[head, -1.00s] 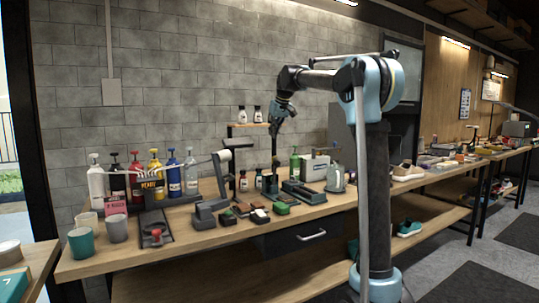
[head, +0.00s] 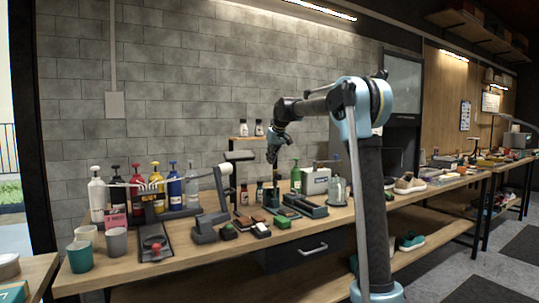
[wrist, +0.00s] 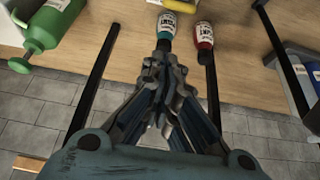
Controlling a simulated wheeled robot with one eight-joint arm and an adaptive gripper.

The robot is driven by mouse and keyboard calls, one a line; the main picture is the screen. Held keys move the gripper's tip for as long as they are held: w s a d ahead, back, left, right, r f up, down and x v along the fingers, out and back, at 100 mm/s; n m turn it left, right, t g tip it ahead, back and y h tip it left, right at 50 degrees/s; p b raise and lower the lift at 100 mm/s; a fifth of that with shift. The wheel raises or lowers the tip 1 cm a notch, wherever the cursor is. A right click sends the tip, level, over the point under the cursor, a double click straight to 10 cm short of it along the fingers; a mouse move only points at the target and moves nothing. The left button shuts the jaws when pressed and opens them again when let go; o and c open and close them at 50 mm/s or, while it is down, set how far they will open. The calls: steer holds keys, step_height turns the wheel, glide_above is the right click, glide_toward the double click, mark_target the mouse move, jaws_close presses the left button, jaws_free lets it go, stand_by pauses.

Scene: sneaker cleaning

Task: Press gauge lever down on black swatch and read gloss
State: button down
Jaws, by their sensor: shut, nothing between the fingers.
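My gripper (head: 273,156) hangs above the back middle of the workbench in the head view. In the wrist view its fingers (wrist: 172,52) are together with nothing between them. A dark flat plate with a red-knobbed part (head: 156,247) lies at the bench's front left, well left of my gripper. A grey stand with a raised, slanting arm (head: 219,187) stands between them. I cannot tell which device is the gauge. The black swatch and any gloss reading cannot be made out.
Several pump bottles (head: 174,187) stand at the back left, and cups (head: 80,256) at the front left. Small brushes or blocks (head: 261,229) lie along the front edge. A green bottle (wrist: 47,27) and small bottles (wrist: 205,40) show near my fingers in the wrist view.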

steer(key=shift+s+d+f, duration=0.4)
steer(key=shift+s+f, duration=0.2)
steer(key=shift+f, duration=0.15)
steer(key=shift+s+d+f, duration=0.35)
steer(key=shift+s+f, duration=0.2)
steer(key=shift+f, duration=0.15)
